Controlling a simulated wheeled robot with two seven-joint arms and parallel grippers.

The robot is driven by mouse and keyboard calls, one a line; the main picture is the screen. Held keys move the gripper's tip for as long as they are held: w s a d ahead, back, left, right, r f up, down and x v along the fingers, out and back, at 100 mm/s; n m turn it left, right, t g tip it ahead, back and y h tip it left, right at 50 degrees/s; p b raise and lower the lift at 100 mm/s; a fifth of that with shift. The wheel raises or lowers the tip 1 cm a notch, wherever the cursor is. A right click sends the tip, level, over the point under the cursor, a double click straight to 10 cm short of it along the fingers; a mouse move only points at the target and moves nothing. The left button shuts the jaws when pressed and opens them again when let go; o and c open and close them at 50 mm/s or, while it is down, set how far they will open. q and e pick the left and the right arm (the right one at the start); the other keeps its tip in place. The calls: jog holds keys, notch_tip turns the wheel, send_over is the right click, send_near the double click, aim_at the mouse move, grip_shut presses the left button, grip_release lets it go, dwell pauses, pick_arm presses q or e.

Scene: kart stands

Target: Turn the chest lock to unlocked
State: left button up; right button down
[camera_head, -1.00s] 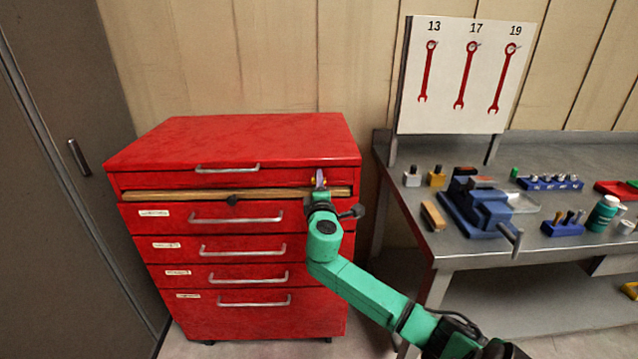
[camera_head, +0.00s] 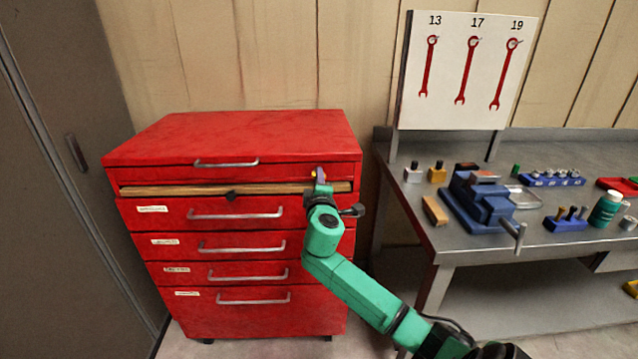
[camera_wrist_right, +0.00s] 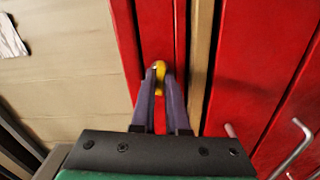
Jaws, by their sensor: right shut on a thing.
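The red tool chest (camera_head: 235,137) stands against the wooden wall. Its lock (camera_wrist_right: 160,70) is a small yellow piece on the red front near the top; in the head view it is mostly hidden behind my gripper. My right gripper (camera_head: 319,178) is at the chest's upper right front. In the right wrist view my right gripper (camera_wrist_right: 161,82) has its two purple-grey fingers shut on the yellow lock piece, one finger on each side. The exact angle of the lock is too small to tell. My left gripper is not in view.
A wooden strip (camera_head: 270,189) runs across the chest below the top drawer, and silver drawer handles (camera_head: 235,214) stick out. A workbench (camera_head: 450,240) with a blue vise (camera_head: 482,205) stands at the right. A grey cabinet (camera_head: 50,230) stands at the left.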

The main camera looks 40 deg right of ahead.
jog(key=m+b, duration=0.8)
jog(key=m, duration=0.7)
jog(key=shift+f+m, duration=0.15)
jog(key=shift+m, duration=0.25)
jog(key=c, duration=0.9)
grip_release()
